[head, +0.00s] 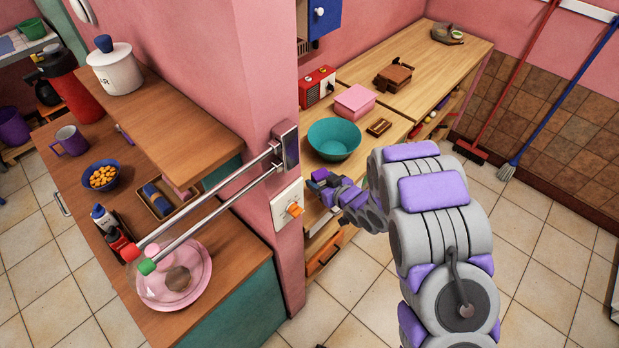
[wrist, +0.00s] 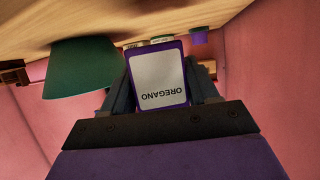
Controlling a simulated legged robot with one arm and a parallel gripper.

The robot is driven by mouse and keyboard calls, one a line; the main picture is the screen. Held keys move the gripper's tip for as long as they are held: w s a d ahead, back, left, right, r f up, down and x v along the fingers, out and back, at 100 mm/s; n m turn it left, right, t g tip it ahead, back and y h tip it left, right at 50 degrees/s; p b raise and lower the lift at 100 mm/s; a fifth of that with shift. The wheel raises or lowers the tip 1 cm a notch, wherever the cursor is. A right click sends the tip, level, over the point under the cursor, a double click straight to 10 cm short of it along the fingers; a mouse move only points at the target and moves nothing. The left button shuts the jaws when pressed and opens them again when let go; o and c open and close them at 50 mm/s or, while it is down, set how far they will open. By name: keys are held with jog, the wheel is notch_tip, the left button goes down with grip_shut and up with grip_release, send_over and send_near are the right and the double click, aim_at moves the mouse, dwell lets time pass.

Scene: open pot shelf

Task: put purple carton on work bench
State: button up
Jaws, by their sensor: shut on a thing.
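The purple carton (wrist: 159,80) has a white label reading OREGANO, upside down in the wrist view. My gripper (wrist: 160,95) is shut on it, with a dark finger on each side. In the head view my gripper (head: 325,186) is at the near end of the light wooden work bench (head: 352,75), in front of the teal bowl. The carton cannot be told apart from my gripper there.
The teal bowl (head: 334,139), pink box (head: 355,101), small brown tray (head: 379,126) and red radio (head: 317,86) stand on the bench. Small cans (wrist: 161,40) and a small purple item (wrist: 198,36) show behind the carton. A pink wall corner (head: 265,120) stands left of my arm.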

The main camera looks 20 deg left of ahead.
jog(key=a, duration=0.1)
jog(key=w+a, duration=0.1)
jog(key=a, duration=0.1)
jog(key=w+a, duration=0.1)
jog(key=shift+w+a+f+b, duration=0.2)
jog(key=shift+w+f+b, duration=0.05)
jog(key=shift+b, duration=0.1)
jog(key=shift+f+b, duration=0.6)
jog(key=shift+f, duration=1.2)
jog(key=shift+r, duration=0.1)
jog(key=o, duration=1.1)
jog(key=shift+c, duration=0.2)
